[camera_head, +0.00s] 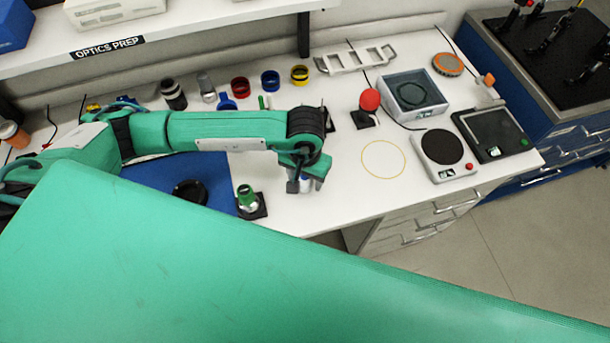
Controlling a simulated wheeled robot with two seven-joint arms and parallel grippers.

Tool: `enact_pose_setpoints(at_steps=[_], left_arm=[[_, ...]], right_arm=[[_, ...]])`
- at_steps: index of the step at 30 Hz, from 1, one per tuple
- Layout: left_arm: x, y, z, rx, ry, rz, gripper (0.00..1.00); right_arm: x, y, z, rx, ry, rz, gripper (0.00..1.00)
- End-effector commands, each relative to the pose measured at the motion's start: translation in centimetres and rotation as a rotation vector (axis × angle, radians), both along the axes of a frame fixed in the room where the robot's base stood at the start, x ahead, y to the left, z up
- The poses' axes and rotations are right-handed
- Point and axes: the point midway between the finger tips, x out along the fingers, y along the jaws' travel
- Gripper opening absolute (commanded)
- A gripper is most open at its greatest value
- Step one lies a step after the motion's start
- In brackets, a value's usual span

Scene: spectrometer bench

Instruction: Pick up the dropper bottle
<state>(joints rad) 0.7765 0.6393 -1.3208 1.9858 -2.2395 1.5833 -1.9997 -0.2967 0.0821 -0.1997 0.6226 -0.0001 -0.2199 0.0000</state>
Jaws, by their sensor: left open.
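My left gripper (301,184) points down over the white bench near its front edge, with its jaws open. A small whitish and blue object (317,184) shows beside and behind the fingers. It is mostly hidden, and I cannot tell whether it is the dropper bottle or whether the fingers touch it. A small bottle with a green top (247,194) stands upright on a black square pad to the left of the gripper, apart from it. My right gripper is not in view.
A red ball on a black base (370,100), a white stirrer-like device (442,155) and a dark-topped box (493,133) stand to the right. Colored rings (270,80) line the back. A yellow circle (383,159) marks clear bench. A blue mat (150,173) lies left.

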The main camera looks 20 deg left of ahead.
Motion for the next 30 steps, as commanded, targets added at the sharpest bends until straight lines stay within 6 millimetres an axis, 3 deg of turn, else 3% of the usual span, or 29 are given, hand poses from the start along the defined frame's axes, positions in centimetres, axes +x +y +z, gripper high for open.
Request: enact_pose_setpoints(at_steps=[10, 18, 30], left_arm=[[-0.01, 0.01, -0.97, 0.000, -0.001, -0.002, 0.57], [-0.01, 0.00, -0.94, 0.000, -0.001, -0.001, 0.09], [0.06, -0.03, -0.32, -0.001, -0.002, -0.001, 0.09]], right_arm=[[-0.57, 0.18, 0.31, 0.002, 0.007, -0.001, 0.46], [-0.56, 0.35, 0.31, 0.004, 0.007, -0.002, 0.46], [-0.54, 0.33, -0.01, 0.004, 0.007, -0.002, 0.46]])
